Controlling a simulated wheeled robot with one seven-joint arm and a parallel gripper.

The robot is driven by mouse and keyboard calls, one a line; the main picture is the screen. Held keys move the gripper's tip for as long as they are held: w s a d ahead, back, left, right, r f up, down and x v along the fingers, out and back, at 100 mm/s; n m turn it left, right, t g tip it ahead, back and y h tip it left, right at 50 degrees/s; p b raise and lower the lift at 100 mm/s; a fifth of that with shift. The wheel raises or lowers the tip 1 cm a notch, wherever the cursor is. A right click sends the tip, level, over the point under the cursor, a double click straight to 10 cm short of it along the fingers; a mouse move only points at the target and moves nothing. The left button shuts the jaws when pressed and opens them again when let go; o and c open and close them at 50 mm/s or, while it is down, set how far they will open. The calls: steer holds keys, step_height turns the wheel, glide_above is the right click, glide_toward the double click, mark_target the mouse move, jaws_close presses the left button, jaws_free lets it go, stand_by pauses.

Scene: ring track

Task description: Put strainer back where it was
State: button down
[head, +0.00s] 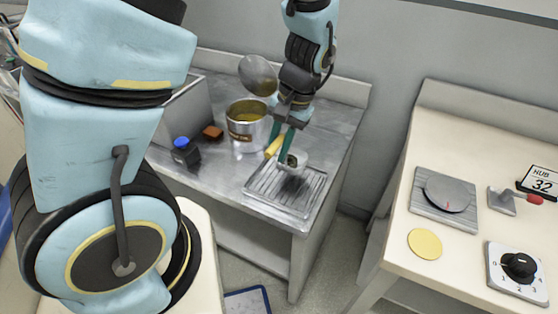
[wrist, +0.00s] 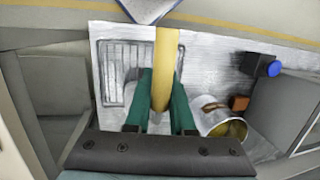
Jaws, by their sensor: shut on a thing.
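My gripper (head: 286,150) is shut on a yellow handle (head: 273,147), which I take to be the strainer's. It is above the metal table, at the back left edge of the ribbed drainer.
The ribbed drainer (head: 285,192) lies at the table's front right. A pot (head: 246,120) with yellowish contents stands behind left, with a round grey metal disc (head: 257,75) above it. A blue-topped dark item (head: 184,150) and a brown block (head: 213,132) are farther left. A gap separates the right counter (head: 405,225).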

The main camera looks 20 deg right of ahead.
steer(key=shift+f, duration=2.05)
steer(key=shift+f, duration=0.2)
steer(key=c, duration=0.8)
jaws_free()
steer(key=shift+o, duration=0.2)
steer(key=shift+r, duration=0.1)
steer(key=b+v, duration=0.1)
steer(key=v, duration=1.1)
steer(key=w+a+n+h, duration=0.1)
steer(key=w+a+n, duration=0.2)
steer(key=a, duration=0.8)
steer(key=w+a+n+t+h, duration=0.1)
steer(key=w+a+n+h, duration=0.1)
steer(key=a, duration=1)
steer(key=shift+w+a+r+n, duration=0.2)
steer(key=shift+w+r+n, duration=0.3)
steer(key=shift+n, duration=0.6)
